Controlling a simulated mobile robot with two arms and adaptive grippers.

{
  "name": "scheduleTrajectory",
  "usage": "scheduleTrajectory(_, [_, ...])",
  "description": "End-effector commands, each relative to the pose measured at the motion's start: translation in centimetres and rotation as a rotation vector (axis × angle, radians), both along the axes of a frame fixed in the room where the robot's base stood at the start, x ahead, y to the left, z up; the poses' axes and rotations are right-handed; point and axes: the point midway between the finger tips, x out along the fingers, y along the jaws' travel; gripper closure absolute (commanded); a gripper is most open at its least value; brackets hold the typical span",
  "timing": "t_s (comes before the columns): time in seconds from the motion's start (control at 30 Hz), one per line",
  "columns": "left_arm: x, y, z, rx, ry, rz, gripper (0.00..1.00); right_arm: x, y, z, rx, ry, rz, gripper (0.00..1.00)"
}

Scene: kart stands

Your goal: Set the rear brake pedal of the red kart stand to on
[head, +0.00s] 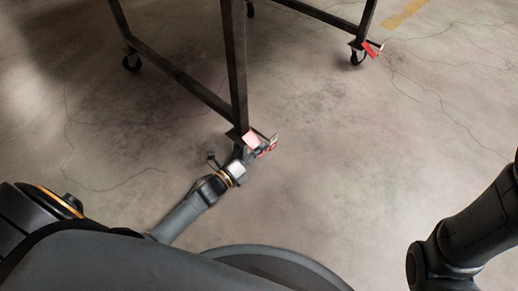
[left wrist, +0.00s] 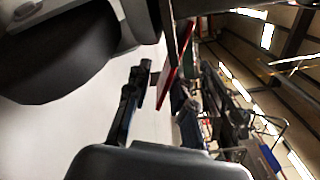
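The kart stand (head: 238,60) is a dark metal frame on casters. A red pedal (head: 269,150) is at the foot of its nearest leg; it also shows in the left wrist view (left wrist: 176,62), close up. A second red pedal (head: 371,49) is at the far right leg. My left gripper (head: 257,150) is at the near pedal, partly overlapping it in the head view. My right gripper is out of view.
More casters (head: 131,62) stand farther back. The concrete floor (head: 350,160) right of the near leg is clear.

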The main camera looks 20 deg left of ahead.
Motion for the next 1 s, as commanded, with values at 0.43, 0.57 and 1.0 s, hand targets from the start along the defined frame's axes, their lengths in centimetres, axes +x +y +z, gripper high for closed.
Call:
scheduleTrajectory(0.43, [-1.4, 0.5, 0.0, -0.001, -0.001, 0.000, 0.73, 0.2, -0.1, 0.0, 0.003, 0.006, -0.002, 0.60])
scheduleTrajectory(0.57, [-3.8, 1.4, 0.0, -0.002, 0.002, 0.000, 0.73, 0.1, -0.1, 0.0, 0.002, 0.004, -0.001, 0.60])
scheduleTrajectory(1.0, [-10.8, 3.9, 0.1, -0.001, -0.001, 0.000, 0.73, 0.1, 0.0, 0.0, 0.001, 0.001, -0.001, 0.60])
